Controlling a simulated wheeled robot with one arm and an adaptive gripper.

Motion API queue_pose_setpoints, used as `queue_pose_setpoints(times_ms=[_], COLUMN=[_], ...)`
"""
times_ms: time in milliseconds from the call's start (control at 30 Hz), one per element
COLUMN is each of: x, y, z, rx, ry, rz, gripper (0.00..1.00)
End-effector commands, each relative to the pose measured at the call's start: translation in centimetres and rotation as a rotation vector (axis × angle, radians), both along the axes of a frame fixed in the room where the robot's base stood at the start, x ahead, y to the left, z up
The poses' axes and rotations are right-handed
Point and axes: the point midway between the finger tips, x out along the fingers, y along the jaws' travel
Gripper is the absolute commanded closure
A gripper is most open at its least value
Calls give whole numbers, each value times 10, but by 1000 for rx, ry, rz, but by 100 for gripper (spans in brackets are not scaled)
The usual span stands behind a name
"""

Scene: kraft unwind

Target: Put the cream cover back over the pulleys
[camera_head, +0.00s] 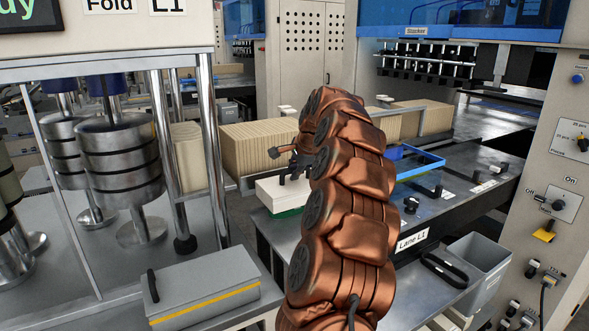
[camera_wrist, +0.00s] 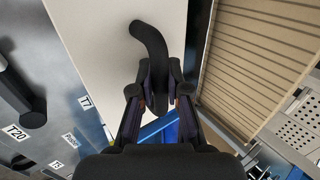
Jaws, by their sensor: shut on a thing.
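The cream cover (camera_head: 277,196) is a pale box at the near left end of the dark bench, left of my arm, with a green strip showing under its lower edge. In the wrist view the cover (camera_wrist: 93,45) fills the upper middle, with a black curved handle (camera_wrist: 150,40) on it. My gripper (camera_wrist: 160,92) is shut on this handle. In the head view my gripper (camera_head: 296,165) shows just above the cover, partly hidden by my copper arm. I cannot tell whether the cover rests on something or hangs. I cannot make out the pulleys.
A black belt (camera_head: 444,270) and a grey bin (camera_head: 486,262) lie right of my arm. A blue tray (camera_head: 420,168) and black knobs stand on the bench. Ribbed cream stacks (camera_head: 258,143) run close behind the cover. A grey box with a yellow stripe (camera_head: 203,292) sits front left.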

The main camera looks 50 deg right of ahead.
Motion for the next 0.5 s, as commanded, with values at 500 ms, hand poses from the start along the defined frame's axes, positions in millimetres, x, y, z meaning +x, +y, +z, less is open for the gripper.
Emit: queue_pose_setpoints(times_ms=[500], x=[-1], y=[0], z=[-20], rx=[0], ry=[0], rz=[0], gripper=[100])
